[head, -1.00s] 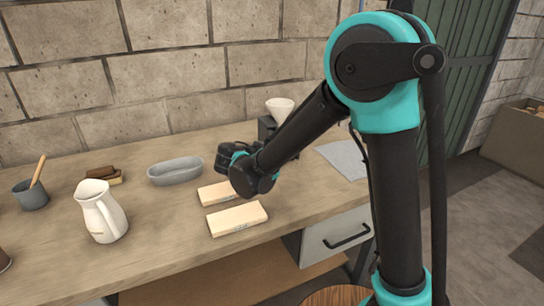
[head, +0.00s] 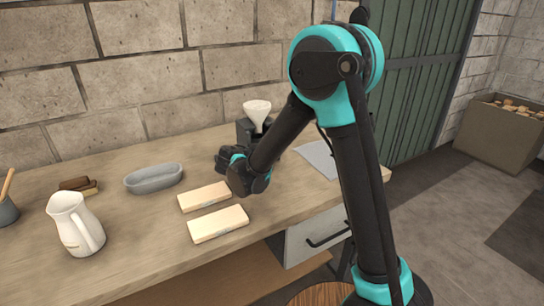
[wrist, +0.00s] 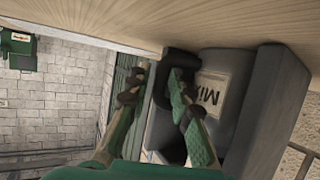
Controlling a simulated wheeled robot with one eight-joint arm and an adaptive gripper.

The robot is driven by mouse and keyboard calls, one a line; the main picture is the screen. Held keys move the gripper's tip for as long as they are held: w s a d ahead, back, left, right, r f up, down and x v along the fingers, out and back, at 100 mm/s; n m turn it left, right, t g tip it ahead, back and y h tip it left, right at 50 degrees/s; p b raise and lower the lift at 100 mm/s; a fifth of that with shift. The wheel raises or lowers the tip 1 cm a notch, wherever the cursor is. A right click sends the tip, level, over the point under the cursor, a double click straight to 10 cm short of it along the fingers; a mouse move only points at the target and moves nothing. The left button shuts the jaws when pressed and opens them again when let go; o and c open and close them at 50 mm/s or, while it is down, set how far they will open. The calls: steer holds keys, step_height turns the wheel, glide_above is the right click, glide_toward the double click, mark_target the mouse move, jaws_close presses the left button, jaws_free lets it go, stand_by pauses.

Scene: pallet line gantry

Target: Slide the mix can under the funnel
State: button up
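The mix can (wrist: 228,125) is dark grey with a pale label reading "Mix", seen upside down in the wrist view. A dark handle (wrist: 183,57) sticks out from its side. My gripper (wrist: 160,80) has its two green fingers apart, with part of the handle between them; whether either finger touches it is unclear. In the head view my gripper (head: 226,160) is low over the table, beside the dark funnel stand. The white funnel (head: 257,112) sits on top of that stand. I cannot pick out the can in the head view, where my arm covers that area.
Two pale blocks (head: 218,224) lie on the wooden table (head: 140,235) in front of my gripper. A grey oval dish (head: 153,180), a white jug (head: 75,224) and brown bars stand to the left.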

jaws_close()
steer(key=shift+o, duration=2.2)
jaws_free()
steer(key=v, duration=1.2)
